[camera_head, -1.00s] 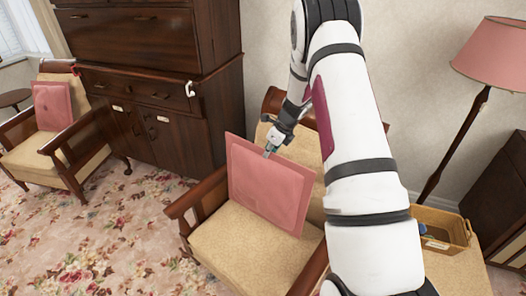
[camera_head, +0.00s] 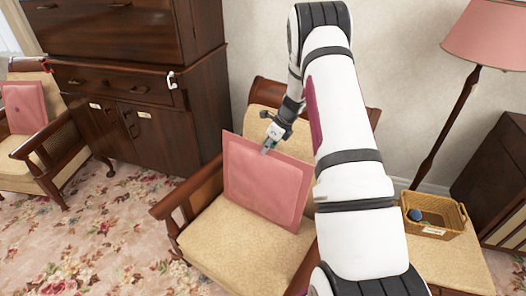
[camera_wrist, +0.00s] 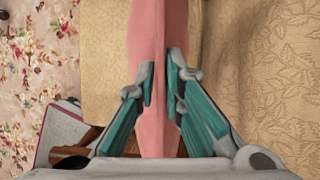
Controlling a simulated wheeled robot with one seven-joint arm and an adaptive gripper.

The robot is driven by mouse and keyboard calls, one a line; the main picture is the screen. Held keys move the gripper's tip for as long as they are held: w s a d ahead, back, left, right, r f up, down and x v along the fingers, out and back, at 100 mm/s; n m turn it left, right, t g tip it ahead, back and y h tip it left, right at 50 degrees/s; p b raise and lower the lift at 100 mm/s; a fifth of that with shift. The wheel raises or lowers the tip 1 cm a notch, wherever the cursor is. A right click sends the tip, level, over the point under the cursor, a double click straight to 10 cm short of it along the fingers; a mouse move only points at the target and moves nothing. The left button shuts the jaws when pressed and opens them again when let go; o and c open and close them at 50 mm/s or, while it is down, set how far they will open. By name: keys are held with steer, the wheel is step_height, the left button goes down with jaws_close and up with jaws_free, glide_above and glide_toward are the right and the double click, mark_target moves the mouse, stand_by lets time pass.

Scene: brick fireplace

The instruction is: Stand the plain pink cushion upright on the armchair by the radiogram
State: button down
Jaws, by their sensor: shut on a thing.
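The plain pink cushion (camera_head: 262,182) is upright, leaning slightly, over the seat of the middle armchair (camera_head: 225,255), which has a wooden frame and pale gold upholstery. My gripper (camera_head: 268,146) is shut on the cushion's top edge. In the wrist view the cushion (camera_wrist: 152,50) runs edge-on between the teal fingers of my gripper (camera_wrist: 161,100), with gold upholstery (camera_wrist: 265,70) on both sides. I cannot tell whether the cushion's lower edge touches the seat. My arm hides the chair's right side and part of its back.
Another armchair (camera_head: 25,182) with a pink cushion (camera_head: 25,108) stands at the left by a tall dark wooden cabinet (camera_head: 150,100). At the right are a wicker basket (camera_head: 440,228) on a gold-topped seat, a pink-shaded lamp (camera_head: 490,32) and a dark cabinet (camera_head: 495,165). Floral carpet (camera_head: 90,240) is clear in front.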

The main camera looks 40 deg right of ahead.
steer(key=shift+w+d+f+y+b, duration=0.15)
steer(key=shift+w+d+b, duration=0.1)
steer(key=shift+d+b, duration=0.4)
steer(key=shift+w+d+f+y+b, duration=0.1)
steer(key=shift+w+d+b, duration=0.25)
steer(key=shift+b, duration=0.35)
steer(key=shift+w+d+f+y+b, duration=0.15)
steer(key=shift+d+b, duration=0.45)
steer(key=shift+b, duration=0.1)
steer(key=shift+d+g+b, duration=0.3)
steer(key=shift+d+b, duration=0.05)
steer(key=shift+b, duration=0.1)
steer(key=shift+d, duration=0.1)
steer(key=shift+w+d+f+b, duration=0.15)
steer(key=shift+w+d+b, duration=0.15)
steer(key=shift+d+b, duration=0.5)
steer(key=shift+w+d+f+b, duration=0.1)
steer(key=shift+w+d+b, duration=0.2)
steer(key=shift+d+b, duration=0.45)
steer(key=shift+w+d+f+b, duration=0.15)
steer(key=shift+w+d+b, duration=0.15)
steer(key=shift+d+b, duration=0.5)
steer(key=c, duration=1.5)
jaws_free()
steer(key=shift+r, duration=0.1)
steer(key=shift+c, duration=0.2)
steer(key=shift+a, duration=0.1)
